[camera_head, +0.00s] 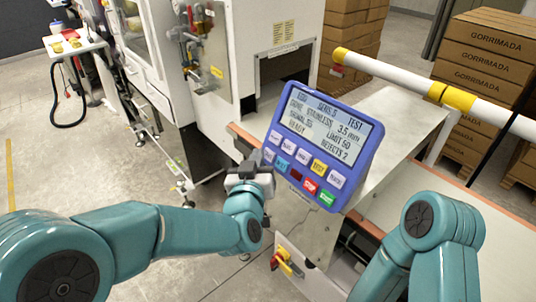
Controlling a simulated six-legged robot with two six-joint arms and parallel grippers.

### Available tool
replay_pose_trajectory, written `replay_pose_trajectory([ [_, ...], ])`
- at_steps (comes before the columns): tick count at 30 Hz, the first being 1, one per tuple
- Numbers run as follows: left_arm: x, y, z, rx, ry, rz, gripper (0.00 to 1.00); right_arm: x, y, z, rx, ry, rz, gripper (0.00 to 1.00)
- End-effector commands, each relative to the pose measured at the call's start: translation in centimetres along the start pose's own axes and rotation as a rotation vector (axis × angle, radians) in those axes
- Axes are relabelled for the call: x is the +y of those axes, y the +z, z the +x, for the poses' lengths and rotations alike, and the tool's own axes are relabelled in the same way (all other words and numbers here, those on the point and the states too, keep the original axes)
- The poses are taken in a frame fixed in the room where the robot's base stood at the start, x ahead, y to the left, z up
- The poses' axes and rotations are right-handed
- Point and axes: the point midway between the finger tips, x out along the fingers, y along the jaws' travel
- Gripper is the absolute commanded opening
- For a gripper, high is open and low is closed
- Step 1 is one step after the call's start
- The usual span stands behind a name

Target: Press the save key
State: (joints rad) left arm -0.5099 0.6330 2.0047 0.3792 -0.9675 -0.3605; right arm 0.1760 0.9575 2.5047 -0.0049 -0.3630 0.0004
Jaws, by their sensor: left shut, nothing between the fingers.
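A blue-framed control panel (361,163) stands tilted at the centre, its lit screen (322,121) showing "TEST" and "READY". Below the screen are two rows of coloured keys: pale ones, a yellow key (319,166), a blue key (282,163), a dark red one, a red key (310,185) and a green key (327,198). The labels are too small to tell which is the save key. My left gripper (254,162) is shut and empty at the panel's lower left, close to the left end of the keys; I cannot tell if it touches. My right gripper is out of view.
A white machine housing (285,62) stands behind the panel. A white and yellow rail (400,80) crosses at the right, above the belt (480,208). Stacked cartons (490,48) stand behind. A red and yellow switch (284,262) sits low in front.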

Motion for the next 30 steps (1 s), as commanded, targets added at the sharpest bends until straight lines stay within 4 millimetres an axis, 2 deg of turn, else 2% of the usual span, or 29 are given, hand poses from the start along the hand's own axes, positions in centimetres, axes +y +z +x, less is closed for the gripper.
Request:
replay_pose_trajectory([
  [30, 0.41, 0.42, 0.61, 0.0, -0.001, 0.0, 0.0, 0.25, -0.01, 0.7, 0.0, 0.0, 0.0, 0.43],
])
